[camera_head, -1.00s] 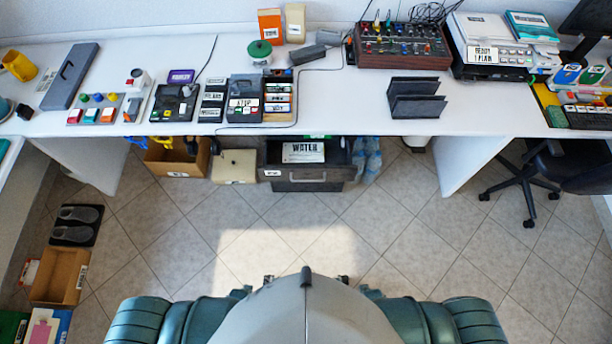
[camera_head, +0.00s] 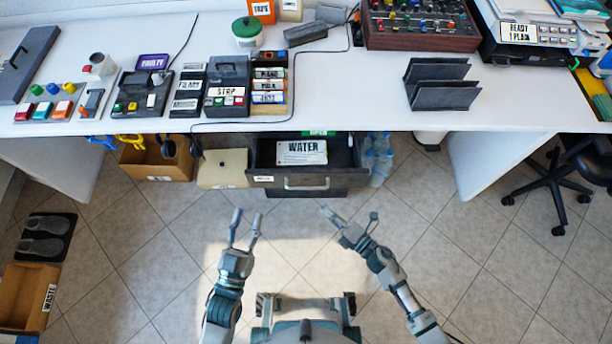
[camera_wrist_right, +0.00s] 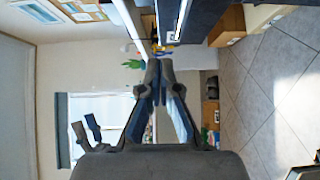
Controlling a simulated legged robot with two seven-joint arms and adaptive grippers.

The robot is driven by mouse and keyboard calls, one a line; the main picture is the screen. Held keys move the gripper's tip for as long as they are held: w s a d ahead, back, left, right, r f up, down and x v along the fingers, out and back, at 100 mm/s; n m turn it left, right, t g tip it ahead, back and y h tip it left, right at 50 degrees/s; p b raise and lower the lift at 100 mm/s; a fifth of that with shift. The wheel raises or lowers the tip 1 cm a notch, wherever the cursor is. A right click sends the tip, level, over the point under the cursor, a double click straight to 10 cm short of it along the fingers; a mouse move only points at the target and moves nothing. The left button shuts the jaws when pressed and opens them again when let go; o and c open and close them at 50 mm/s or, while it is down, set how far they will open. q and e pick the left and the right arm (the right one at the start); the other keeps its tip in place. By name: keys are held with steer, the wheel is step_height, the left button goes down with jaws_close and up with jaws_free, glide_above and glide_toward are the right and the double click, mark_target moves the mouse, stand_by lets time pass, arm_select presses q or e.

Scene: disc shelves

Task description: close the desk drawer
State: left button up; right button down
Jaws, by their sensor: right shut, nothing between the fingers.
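The desk drawer (camera_head: 263,181) hangs under the desk and is pulled out. It is dark grey with a light bar handle (camera_head: 307,186), and a WATER-labelled item (camera_head: 301,152) lies inside. My left gripper (camera_head: 246,214) is open and empty, on the near side of the drawer and slightly left of it. My right gripper (camera_head: 328,211) is shut and empty, just short of the drawer's front to the right of the handle. Its closed fingers also show in the right wrist view (camera_wrist_right: 158,66). Neither gripper visibly touches the drawer.
The white desk (camera_head: 345,105) overhangs the drawer. A cardboard box (camera_head: 157,166) and a beige box (camera_head: 222,168) stand left of the drawer, and water bottles (camera_head: 379,160) stand right of it. An office chair (camera_head: 548,178) is at the right. The floor before the drawer is clear.

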mark_target(298, 173)
steer(key=x, duration=0.4)
steer(key=w+d+b+x, duration=0.1)
steer(key=x, duration=0.3)
steer(key=b+x, duration=0.1)
steer(key=x, duration=0.3)
steer(key=shift+w+d, duration=0.2)
arm_select(q)
steer(key=shift+s+a+r+n+t, duration=0.1)
steer(key=shift+s+r+t, duration=0.4)
steer(key=shift+r+t, duration=0.35)
steer(key=shift+s+a+r+n+t, duration=0.1)
steer(key=shift+s+r+t, duration=0.35)
steer(key=shift+r+t, duration=0.35)
steer(key=shift+s+a+r+n+t, duration=0.1)
steer(key=shift+s+r+t, duration=0.4)
steer(key=shift+r+t, duration=0.3)
arm_select(e)
steer(key=shift+w+r, duration=0.1)
steer(key=shift+w, duration=0.4)
arm_select(q)
steer(key=shift+w, duration=0.1)
